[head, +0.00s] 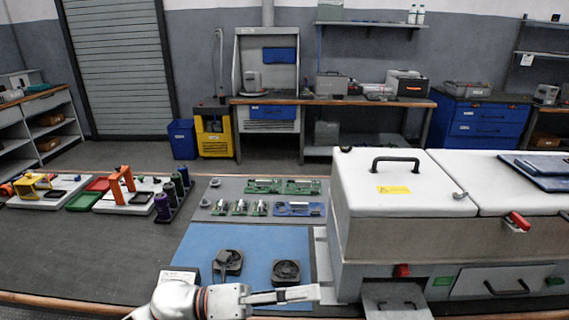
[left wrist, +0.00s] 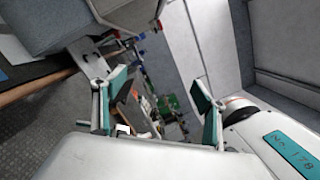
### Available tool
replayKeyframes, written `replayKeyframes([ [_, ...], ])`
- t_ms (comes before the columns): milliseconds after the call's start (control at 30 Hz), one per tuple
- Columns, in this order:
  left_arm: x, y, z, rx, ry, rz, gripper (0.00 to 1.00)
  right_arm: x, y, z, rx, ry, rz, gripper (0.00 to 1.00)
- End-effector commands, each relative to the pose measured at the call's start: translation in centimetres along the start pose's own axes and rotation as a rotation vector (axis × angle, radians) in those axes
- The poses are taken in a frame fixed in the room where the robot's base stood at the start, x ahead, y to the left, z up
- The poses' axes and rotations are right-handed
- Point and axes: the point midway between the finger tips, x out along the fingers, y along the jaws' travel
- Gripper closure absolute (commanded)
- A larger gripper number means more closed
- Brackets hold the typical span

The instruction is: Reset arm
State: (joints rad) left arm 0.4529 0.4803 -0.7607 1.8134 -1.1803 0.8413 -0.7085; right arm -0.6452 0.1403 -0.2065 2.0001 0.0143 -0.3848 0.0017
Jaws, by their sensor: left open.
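My left gripper (head: 298,295) reaches in at the bottom of the head view, over the front edge of the blue mat (head: 205,240). In the left wrist view my left gripper (left wrist: 158,95) shows two teal-padded fingers spread apart with nothing between them. A green circuit board (left wrist: 170,103) appears small beyond the fingers. My right gripper is in neither view.
Two black fans (head: 286,272) (head: 229,262) lie on the blue mat. Circuit boards (head: 265,186) lie on the grey mat behind. A large white-lidded machine (head: 400,190) stands close on the right. Purple capacitors (head: 162,206) and an orange-handled fixture (head: 122,182) stand at left.

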Motion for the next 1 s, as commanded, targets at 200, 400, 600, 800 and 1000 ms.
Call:
replayKeyframes([
  [200,-3.1,2.0,2.5,-0.47,-0.446,-0.042,0.28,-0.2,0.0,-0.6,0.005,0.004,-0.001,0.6],
  [400,-10.2,7.8,0.9,-0.93,-0.851,-0.033,0.28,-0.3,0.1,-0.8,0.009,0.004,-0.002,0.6],
  [600,-18.7,14.0,-7.1,-1.387,-1.251,0.007,0.28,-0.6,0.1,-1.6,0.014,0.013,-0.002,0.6],
  [800,-25.1,16.8,-17.5,-1.731,-1.565,0.057,0.28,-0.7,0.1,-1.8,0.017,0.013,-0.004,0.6],
  [1000,-27.9,17.1,-23.8,-1.902,-1.73,0.088,0.28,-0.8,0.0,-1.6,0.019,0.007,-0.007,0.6],
])
